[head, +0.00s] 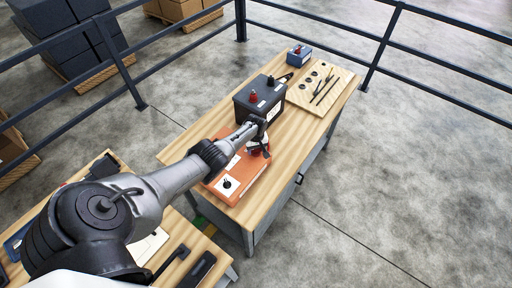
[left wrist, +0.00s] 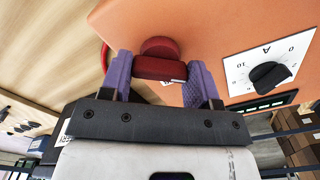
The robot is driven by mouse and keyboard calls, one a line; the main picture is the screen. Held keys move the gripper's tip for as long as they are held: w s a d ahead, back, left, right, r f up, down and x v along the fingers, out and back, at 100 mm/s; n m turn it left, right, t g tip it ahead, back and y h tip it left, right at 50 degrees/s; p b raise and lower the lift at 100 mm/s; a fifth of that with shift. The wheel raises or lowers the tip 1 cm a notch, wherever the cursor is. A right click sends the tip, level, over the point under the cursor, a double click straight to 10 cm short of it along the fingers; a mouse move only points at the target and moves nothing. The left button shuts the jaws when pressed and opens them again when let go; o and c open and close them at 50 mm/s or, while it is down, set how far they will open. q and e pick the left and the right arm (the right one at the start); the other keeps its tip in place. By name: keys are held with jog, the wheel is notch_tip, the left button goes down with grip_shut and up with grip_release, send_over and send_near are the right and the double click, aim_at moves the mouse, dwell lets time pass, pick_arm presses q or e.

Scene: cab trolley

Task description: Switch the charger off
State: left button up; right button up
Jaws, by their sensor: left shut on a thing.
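The orange charger (head: 245,180) lies on the wooden bench top beside a dark battery. Its white dial plate with a black knob (head: 227,184) faces up in the head view, and the dial, marked A, also shows in the left wrist view (left wrist: 270,75). My left gripper (head: 259,149) is at the charger's far end, partly hiding it. In the left wrist view, the purple fingers of my left gripper (left wrist: 160,78) stand on either side of a red switch knob (left wrist: 159,58) on the charger's face, shut on it. My right gripper is not in view.
The dark battery (head: 260,100) with a red terminal stands just behind the charger. A tool board (head: 335,100) and a small blue-grey box (head: 299,56) lie farther back. Dark railings (head: 380,45) run behind the bench. Open floor (head: 400,180) lies to the right.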

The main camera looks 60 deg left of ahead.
pick_arm(q)
jog(key=n, duration=0.3)
jog(key=shift+n+p, duration=0.3)
jog(key=shift+n, duration=2.2)
jog(key=o, duration=0.9)
jog(key=shift+r+p, duration=4.45)
jog(key=shift+r, duration=2.45)
